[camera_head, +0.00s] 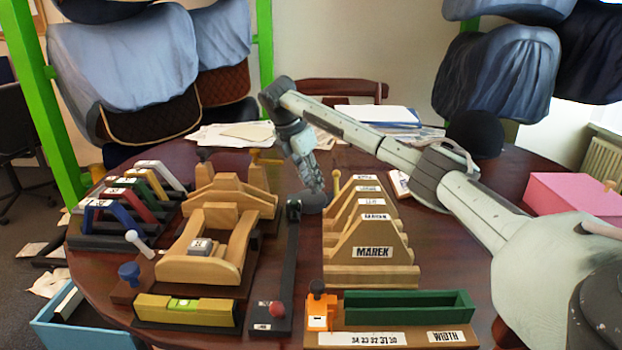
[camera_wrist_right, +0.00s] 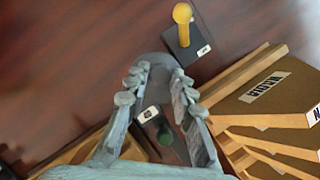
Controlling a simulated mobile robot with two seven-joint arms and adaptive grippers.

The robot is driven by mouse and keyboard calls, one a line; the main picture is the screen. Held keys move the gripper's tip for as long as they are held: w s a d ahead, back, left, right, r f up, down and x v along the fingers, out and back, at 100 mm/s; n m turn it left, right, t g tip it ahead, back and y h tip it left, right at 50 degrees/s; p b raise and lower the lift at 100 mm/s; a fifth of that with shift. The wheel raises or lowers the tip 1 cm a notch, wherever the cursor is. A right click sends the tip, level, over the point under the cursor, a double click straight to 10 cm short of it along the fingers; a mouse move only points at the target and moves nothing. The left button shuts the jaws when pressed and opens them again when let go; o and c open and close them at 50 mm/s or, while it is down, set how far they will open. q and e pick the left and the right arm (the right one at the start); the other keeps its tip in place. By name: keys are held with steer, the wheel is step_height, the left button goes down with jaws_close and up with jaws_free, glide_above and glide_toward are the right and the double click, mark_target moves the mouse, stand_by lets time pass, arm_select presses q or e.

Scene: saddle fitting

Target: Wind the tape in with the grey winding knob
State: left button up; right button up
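A grey round knob (camera_head: 313,203) sits at the far end of a long black bar (camera_head: 289,265), which has a red button (camera_head: 277,309) at its near end. I take it for the winding knob. My right gripper (camera_head: 318,188) points down just above it. In the right wrist view the grey knob (camera_wrist_right: 156,66) lies at the fingertips, and the fingers of the gripper (camera_wrist_right: 159,76) are spread with a gap between them. Contact cannot be told. No drawn-out tape is clear to see. My left gripper is not in view.
Wooden gauges (camera_head: 372,250) stand close right of the bar. A wooden saddle form (camera_head: 206,262) and a yellow level (camera_head: 186,310) lie left. A yellow peg (camera_wrist_right: 183,28) stands beyond the knob. A green tray (camera_head: 408,306) is at the front right.

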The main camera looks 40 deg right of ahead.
steer(key=o, duration=0.4)
steer(key=shift+o, duration=0.2)
steer(key=v, duration=1.2)
steer(key=shift+d, duration=0.1)
